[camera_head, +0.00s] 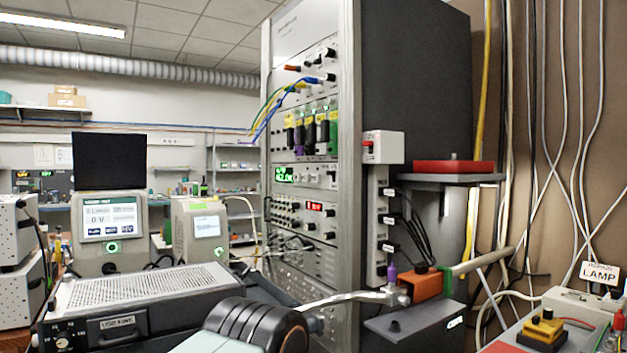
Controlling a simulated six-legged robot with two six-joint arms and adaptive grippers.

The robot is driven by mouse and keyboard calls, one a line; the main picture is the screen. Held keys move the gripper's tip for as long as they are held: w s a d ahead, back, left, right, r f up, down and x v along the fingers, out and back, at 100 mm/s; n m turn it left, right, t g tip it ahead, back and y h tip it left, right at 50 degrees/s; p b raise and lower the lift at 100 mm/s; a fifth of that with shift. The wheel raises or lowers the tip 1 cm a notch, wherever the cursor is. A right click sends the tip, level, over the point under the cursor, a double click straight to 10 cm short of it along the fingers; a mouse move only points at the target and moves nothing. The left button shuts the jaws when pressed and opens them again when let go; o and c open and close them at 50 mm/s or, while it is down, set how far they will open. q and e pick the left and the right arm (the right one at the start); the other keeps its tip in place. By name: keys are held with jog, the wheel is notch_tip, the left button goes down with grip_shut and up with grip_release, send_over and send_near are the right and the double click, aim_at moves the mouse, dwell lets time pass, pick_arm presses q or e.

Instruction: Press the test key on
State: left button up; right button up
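No part in view can be read as a test key, so I cannot tell which one it is. A white switch box (383,147) with a red button (367,148) is fixed to the right side of the tall instrument rack (349,60). At the lower right a yellow block (542,331) with a black knob (547,314) on top sits on a bench. Neither of my grippers can be made out in this view.
A grey instrument (150,290) with a perforated lid is at the lower left. A dark ribbed shape (257,327) lies close in front. An orange block (421,285) and a grey box (410,322) stand beside the rack. A red-topped shelf (453,167) juts out right.

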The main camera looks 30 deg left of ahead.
pick_arm(q)
jog(key=shift+c, duration=0.3)
grip_shut()
dwell(1.2)
